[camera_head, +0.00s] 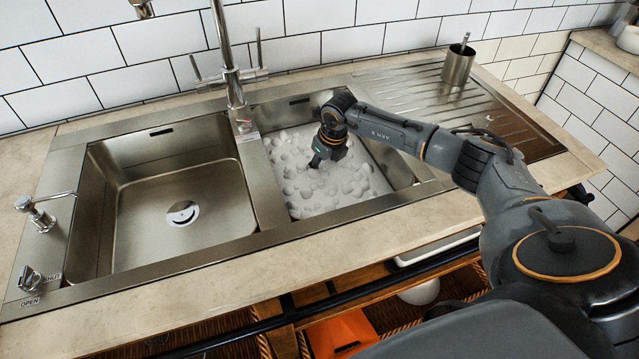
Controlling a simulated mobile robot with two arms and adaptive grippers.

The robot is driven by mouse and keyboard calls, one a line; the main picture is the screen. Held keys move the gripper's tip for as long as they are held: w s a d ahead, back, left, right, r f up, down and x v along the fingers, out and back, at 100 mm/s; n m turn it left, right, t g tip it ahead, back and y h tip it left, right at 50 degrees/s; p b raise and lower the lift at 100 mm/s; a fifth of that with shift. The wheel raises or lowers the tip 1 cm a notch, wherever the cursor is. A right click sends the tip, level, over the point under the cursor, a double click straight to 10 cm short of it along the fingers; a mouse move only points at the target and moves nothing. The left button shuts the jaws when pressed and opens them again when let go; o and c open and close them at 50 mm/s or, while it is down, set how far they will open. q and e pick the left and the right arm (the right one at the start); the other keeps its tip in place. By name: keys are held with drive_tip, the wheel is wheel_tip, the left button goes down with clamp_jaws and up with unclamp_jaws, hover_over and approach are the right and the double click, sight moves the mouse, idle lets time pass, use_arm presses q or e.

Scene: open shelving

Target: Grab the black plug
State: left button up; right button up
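I cannot make out a black plug in this view. The right sink basin (408,172) holds white, bubbly foam (335,190) that hides its floor. My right gripper (316,162) points down into this basin, with its tips at or just above the foam. The fingers are small and dark here, so I cannot tell whether they are open or shut, or whether anything is between them. The left basin (145,225) is empty, with a round pale drain (183,213) in its floor. My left gripper is not in view.
A tall metal tap (232,75) stands behind the divider between the basins. A soap dispenser (38,213) and a knob (32,279) marked OPEN are at the left. A metal cup (458,66) stands on the ribbed drainboard (410,92). White tiles line the wall behind.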

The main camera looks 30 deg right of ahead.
drive_tip(key=shift+w+f, duration=0.1)
drive_tip(key=shift+f, duration=0.5)
drive_tip(key=shift+r, duration=0.1)
clamp_jaws()
